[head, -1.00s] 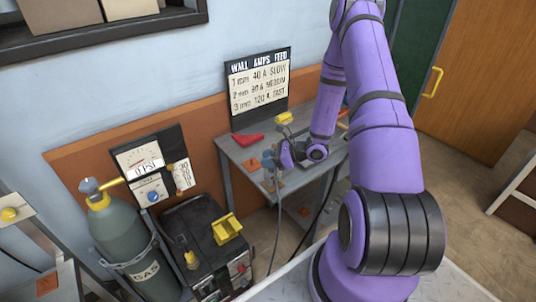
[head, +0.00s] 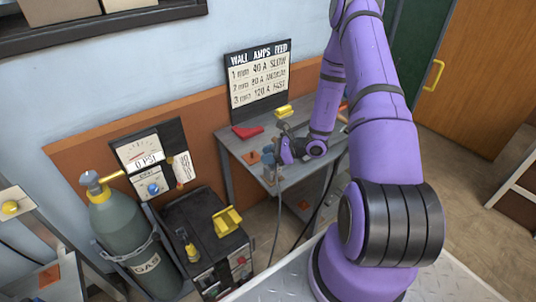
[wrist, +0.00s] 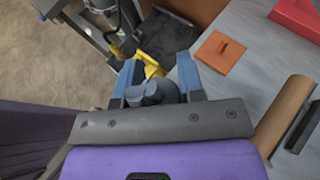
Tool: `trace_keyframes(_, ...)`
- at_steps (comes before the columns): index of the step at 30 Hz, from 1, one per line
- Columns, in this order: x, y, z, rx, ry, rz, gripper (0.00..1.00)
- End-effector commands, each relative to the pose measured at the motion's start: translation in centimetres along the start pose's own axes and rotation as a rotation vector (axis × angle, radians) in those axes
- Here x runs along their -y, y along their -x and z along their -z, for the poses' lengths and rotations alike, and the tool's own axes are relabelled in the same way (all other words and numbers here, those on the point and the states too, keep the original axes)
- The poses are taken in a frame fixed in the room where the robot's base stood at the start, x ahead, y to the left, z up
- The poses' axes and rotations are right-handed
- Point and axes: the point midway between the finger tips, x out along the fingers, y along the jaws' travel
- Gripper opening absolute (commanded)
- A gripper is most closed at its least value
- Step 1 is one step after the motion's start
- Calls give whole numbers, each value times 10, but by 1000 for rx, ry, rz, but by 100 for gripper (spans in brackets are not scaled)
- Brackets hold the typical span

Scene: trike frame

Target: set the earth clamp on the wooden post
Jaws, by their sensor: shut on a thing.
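My gripper (head: 270,157) is at the left front edge of the grey metal table, its blue fingers pointing left. In the wrist view the fingers (wrist: 157,88) are shut on a grey rounded piece (wrist: 151,93), which looks like the earth clamp. A grey cable (head: 277,215) hangs from below the gripper toward the floor. A brown rounded bar (wrist: 284,112) lies on the table at right in the wrist view.
The table (head: 232,148) holds an orange square (head: 253,157), a red piece (head: 246,132) and a yellow-topped item (head: 284,112). A black machine (head: 205,235) with yellow parts and a gas cylinder (head: 127,232) stand to the left. A sign (head: 258,75) stands behind.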

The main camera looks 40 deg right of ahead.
Motion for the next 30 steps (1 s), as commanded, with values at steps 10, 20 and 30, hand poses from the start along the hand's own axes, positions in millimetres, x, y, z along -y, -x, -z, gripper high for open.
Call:
trace_keyframes(10,0,-2,4,1,1,0,12)
trace_keyframes(20,0,-2,4,0,0,0,65)
trace_keyframes(30,1,25,4,0,0,3,65)
